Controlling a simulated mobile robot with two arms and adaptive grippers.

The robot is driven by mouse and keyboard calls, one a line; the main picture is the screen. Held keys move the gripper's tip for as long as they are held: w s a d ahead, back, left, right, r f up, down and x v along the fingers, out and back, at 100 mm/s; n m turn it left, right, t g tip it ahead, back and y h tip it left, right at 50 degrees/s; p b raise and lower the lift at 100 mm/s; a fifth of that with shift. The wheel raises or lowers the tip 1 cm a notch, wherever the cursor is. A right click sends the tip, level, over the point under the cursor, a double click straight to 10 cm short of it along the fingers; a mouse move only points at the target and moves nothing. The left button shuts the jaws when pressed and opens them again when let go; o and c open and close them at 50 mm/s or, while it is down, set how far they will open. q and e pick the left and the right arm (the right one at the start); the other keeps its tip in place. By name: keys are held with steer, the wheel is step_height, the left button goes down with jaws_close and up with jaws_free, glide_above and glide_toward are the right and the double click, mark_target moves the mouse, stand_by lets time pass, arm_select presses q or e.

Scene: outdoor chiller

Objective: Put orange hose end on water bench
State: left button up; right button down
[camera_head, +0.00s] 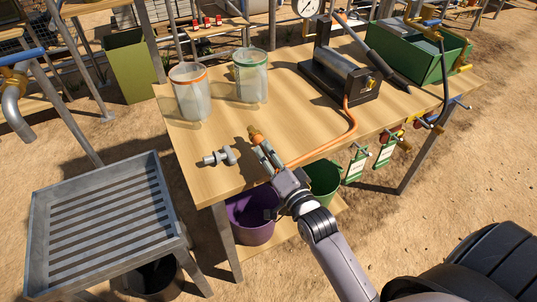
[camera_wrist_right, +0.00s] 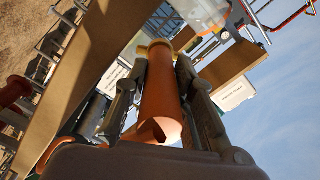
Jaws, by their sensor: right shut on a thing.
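My right gripper (camera_head: 262,150) is shut on the orange hose end (camera_head: 255,133), over the front left part of the wooden bench top (camera_head: 205,141). In the right wrist view the orange hose end (camera_wrist_right: 161,100) sits between the two fingers (camera_wrist_right: 160,72), with a brass-coloured tip at its far end. The orange hose (camera_head: 330,144) runs right across the bench to a black device (camera_head: 340,78). I cannot tell whether the hose end touches the bench top. My left gripper is not in view.
A grey metal fitting (camera_head: 220,156) lies just left of the gripper. Two clear jars, orange-rimmed (camera_head: 190,92) and green-rimmed (camera_head: 251,75), stand behind. A green box (camera_head: 423,58) is at the right. A slatted metal stand (camera_head: 105,225) is at the left; purple (camera_head: 250,222) and green (camera_head: 323,181) buckets are below.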

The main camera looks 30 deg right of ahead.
steer(key=shift+f, duration=0.45)
steer(key=shift+f, duration=0.1)
steer(key=c, duration=1.3)
jaws_free()
steer(key=shift+c, duration=0.2)
steer(key=shift+f, duration=0.1)
steer(key=shift+r, duration=0.3)
steer(key=s+b, duration=0.1)
steer(key=s, duration=1.1)
steer(key=shift+d+r, duration=0.15)
steer(key=shift+r, duration=0.25)
